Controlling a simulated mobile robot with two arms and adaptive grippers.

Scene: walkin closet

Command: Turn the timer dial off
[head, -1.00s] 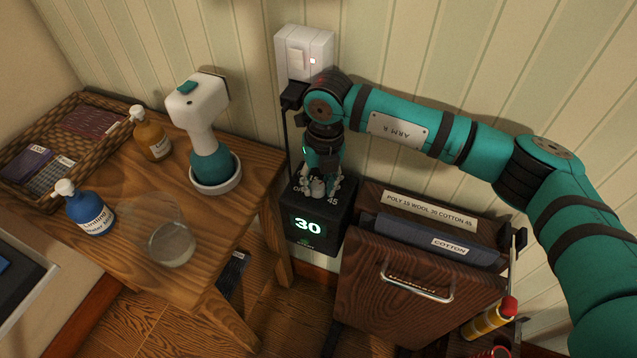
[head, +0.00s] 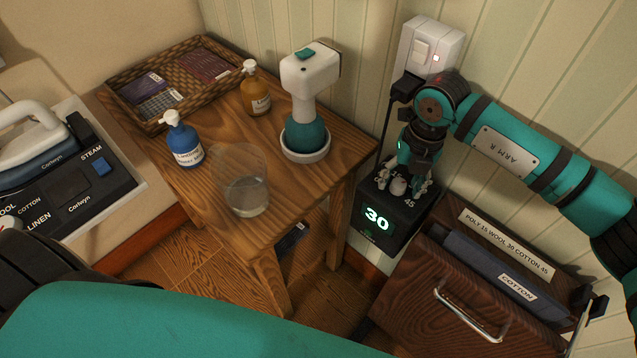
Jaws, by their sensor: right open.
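The timer is a black box (head: 376,219) with a lit green "30" on its front. Its small pale dial (head: 398,186) stands on the top face, with numbers such as 45 and 60 printed around it. My right gripper (head: 400,184) points down over the timer's top, open, with its fingers around or beside the dial; I cannot tell whether they touch it. My left arm crosses the bottom left of the head view, and its gripper is not clearly seen.
A wooden table (head: 215,208) holds a steamer (head: 305,95), a blue bottle (head: 184,142), an amber bottle (head: 255,92), a clear cup (head: 246,190) and a wicker tray (head: 150,118). A wooden case (head: 430,290) stands right of the timer. A wall switch (head: 430,50) is above. An iron (head: 30,135) is at left.

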